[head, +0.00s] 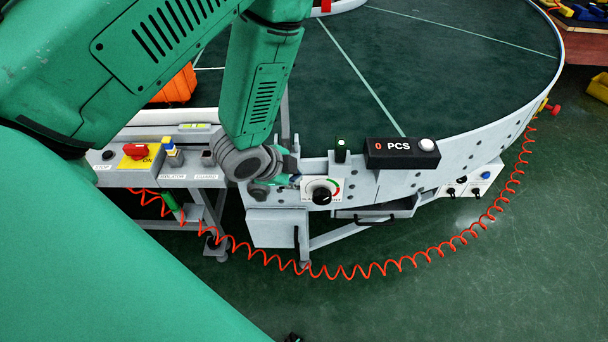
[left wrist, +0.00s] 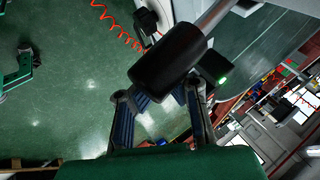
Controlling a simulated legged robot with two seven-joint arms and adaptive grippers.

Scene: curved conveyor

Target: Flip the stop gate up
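My left gripper (head: 283,167) is at the near wall of the curved conveyor (head: 462,141), beside the dial (head: 321,191). In the left wrist view its fingers (left wrist: 165,98) are spread apart. A thick black cylindrical grip (left wrist: 168,63) on a pale metal rod (left wrist: 213,18) crosses close in front of the fingertips. It looks like the handle of the stop gate. I cannot tell whether the fingers touch it. In the head view a thin grey upright (head: 285,118) shows beside my forearm; my arm hides much of the area behind it. My right gripper is not in view.
A control panel with a red switch (head: 136,151) is at left. A coiled red hose (head: 372,272) hangs in front. The green floor at lower right is clear.

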